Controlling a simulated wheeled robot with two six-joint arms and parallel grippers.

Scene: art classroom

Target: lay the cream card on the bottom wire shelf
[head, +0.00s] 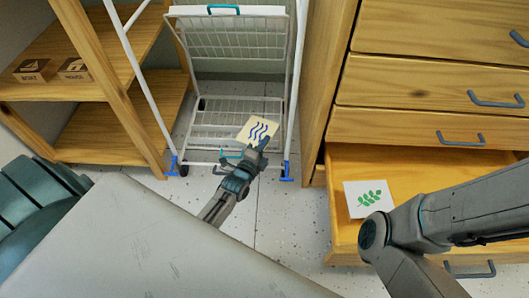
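The cream card (257,130) with blue wavy lines is in front of the right part of the bottom wire shelf (215,117) of the white rack. My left gripper (264,145) reaches in from below and overlaps the card's lower right corner. Its fingers look close together, with the card's edge between them. Whether the card touches the shelf wires is hard to tell. The left part of the shelf is bare. My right arm comes in from the right, and its gripper is out of view.
The rack's upper wire shelf (228,42) is above. An open drawer (332,215) at right holds a white card (368,198) with a green leaf. A grey surface (140,255) fills the lower left.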

